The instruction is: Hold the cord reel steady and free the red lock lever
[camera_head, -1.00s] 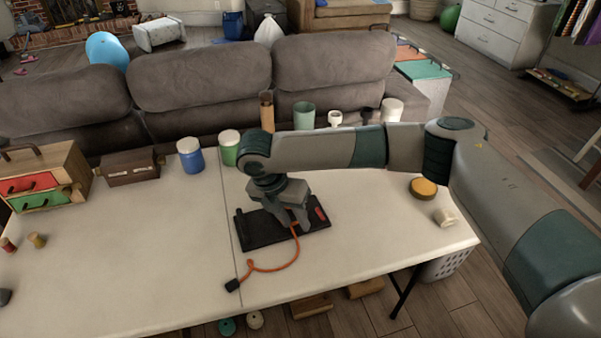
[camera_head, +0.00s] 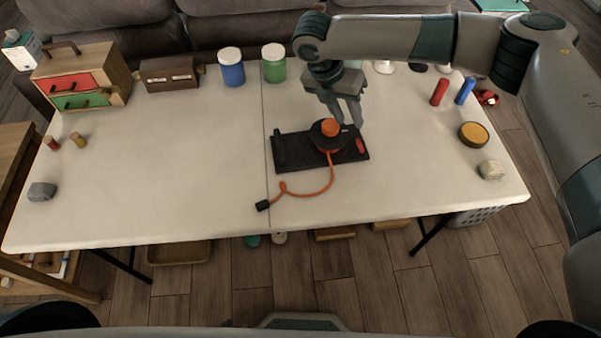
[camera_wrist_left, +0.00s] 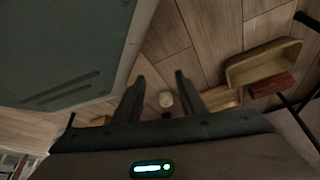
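The cord reel (camera_head: 318,142), a dark disc with an orange hub (camera_head: 330,127), sits on a black base plate (camera_head: 296,159) on the white table. An orange cord (camera_head: 310,193) runs from it to a black plug (camera_head: 262,205) at the front. The red lock lever (camera_head: 361,146) is at the plate's right end. My right gripper (camera_head: 350,122) points down just behind and right of the hub, fingers apart with nothing between them; I cannot tell whether it touches the reel. My left gripper (camera_wrist_left: 160,76) is open and empty in the left wrist view, above the floor; the head view does not show it.
A drawer box (camera_head: 85,78), a brown case (camera_head: 168,73), a blue jar (camera_head: 231,68) and a green jar (camera_head: 273,62) line the table's back. A yellow disc (camera_head: 473,134) and small cylinders lie right. The table's left middle is clear.

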